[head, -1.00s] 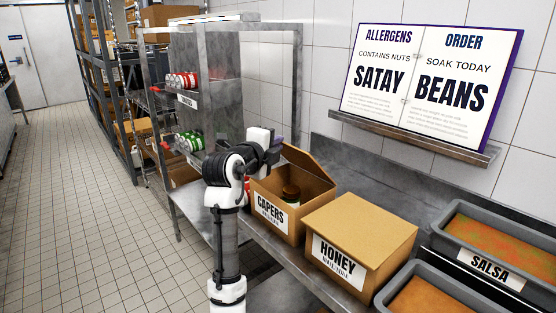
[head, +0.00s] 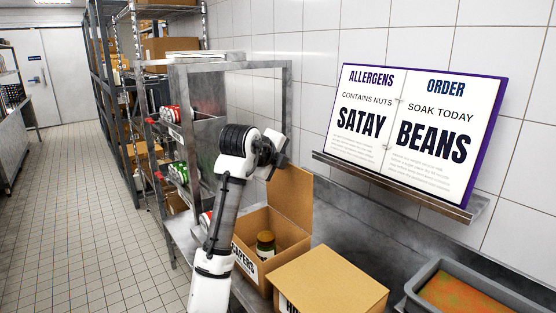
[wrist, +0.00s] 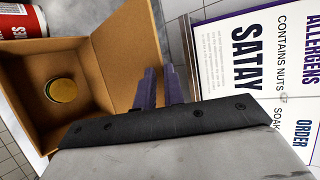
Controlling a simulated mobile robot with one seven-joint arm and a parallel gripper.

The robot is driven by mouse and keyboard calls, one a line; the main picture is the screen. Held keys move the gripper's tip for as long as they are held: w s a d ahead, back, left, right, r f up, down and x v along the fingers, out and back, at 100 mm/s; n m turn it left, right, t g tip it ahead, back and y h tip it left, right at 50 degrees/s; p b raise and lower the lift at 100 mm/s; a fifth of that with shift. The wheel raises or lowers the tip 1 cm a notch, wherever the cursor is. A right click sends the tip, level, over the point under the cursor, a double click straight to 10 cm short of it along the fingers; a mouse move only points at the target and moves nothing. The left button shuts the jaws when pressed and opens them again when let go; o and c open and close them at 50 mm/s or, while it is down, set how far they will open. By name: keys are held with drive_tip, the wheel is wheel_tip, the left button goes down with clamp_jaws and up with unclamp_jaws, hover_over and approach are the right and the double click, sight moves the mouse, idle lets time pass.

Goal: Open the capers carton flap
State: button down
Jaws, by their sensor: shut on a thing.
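The capers carton (head: 286,238) is a brown cardboard box on the steel counter, its label partly hidden by my arm. Its flap (head: 292,195) stands raised, roughly upright, at the wall side. The box is open on top, and a jar with a brownish lid (head: 265,241) shows inside. In the wrist view the flap (wrist: 128,45) runs up to my purple fingers, and the jar lid (wrist: 62,90) lies to the left. My gripper (wrist: 162,88) is shut on the flap near its free edge; in the head view the fingers are mostly hidden.
The closed honey carton (head: 325,280) stands close in front on the counter. A grey bin of salsa (head: 425,298) is at the right. The menu board (head: 400,130) sits on a wall ledge. A steel rack with cans (head: 178,172) stands behind my arm.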

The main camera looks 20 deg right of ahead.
drive_tip(key=shift+m+g+y, duration=0.3)
drive_tip(key=shift+g+y, duration=0.2)
drive_tip(key=shift+y, duration=0.3)
drive_tip(key=d, duration=0.2)
drive_tip(key=w+d+p, duration=0.1)
drive_tip(key=shift+w+d+r, duration=0.1)
drive_tip(key=shift+d+r, duration=0.25)
drive_tip(key=shift+d, duration=0.05)
drive_tip(key=c, duration=1.6)
unclamp_jaws()
drive_tip(key=shift+f, duration=0.15)
drive_tip(key=b+v, duration=0.4)
drive_tip(key=v, duration=1)
drive_tip(key=shift+b, duration=0.3)
drive_tip(key=shift+w+d, duration=0.1)
